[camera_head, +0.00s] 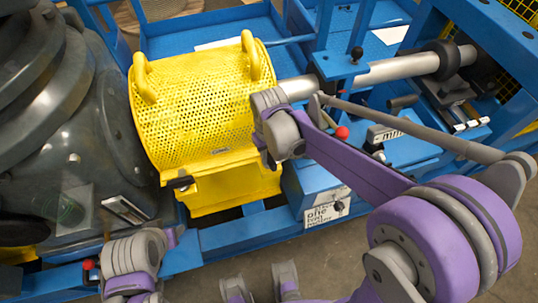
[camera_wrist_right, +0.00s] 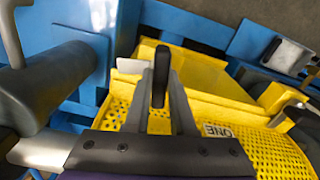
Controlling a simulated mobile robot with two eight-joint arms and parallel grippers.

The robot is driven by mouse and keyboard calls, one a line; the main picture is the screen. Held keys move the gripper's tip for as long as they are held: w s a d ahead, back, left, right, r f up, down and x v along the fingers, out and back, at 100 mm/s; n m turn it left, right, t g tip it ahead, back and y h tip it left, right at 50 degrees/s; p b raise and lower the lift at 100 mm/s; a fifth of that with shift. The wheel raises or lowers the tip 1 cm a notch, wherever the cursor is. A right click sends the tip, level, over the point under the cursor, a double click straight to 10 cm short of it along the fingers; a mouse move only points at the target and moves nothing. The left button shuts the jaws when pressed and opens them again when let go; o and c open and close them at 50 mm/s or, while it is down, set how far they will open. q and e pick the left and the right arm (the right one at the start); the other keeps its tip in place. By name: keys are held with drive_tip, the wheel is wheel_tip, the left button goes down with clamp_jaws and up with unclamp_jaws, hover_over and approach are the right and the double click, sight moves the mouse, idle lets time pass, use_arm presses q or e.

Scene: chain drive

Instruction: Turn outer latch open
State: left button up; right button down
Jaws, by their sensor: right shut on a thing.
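The yellow perforated guard (camera_head: 200,105) sits on the blue frame with its cover shut. In the head view a black latch handle (camera_head: 180,183) shows at the guard's front left corner. My right gripper (camera_head: 268,160) is at the guard's front right edge, partly hidden behind its own wrist. In the right wrist view my right gripper (camera_wrist_right: 160,80) is shut on the outer latch, a black handle (camera_wrist_right: 160,88) that stands between its two fingers beside the yellow guard. The latch's base is hidden. In the head view my left arm (camera_head: 130,255) is at the lower left; I cannot make out its gripper.
A silver shaft (camera_head: 385,72) runs right from the guard. A red knob (camera_head: 341,132) and a black knob (camera_head: 357,53) stand near my right arm. A large dark grey housing (camera_head: 75,130) fills the left. Open floor (camera_head: 270,250) lies in front of the frame.

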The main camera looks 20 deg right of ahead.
sight(269, 156)
drive_tip(key=shift+m, duration=1.1)
drive_tip(key=c, duration=0.8)
unclamp_jaws()
drive_tip(key=shift+o, duration=0.2)
wheel_tip(269, 156, up, 11)
drive_tip(key=p, duration=0.1)
drive_tip(key=s+d+f+t+p, duration=0.1)
drive_tip(key=s+d+t+p, duration=0.1)
drive_tip(key=s, duration=0.5)
drive_tip(key=s+d+t+p, duration=0.2)
drive_tip(key=s+d+t, duration=0.1)
drive_tip(key=s, duration=0.4)
drive_tip(key=shift+d+f+p, duration=0.35)
drive_tip(key=shift+d+f, duration=0.05)
drive_tip(key=shift+d, duration=0.3)
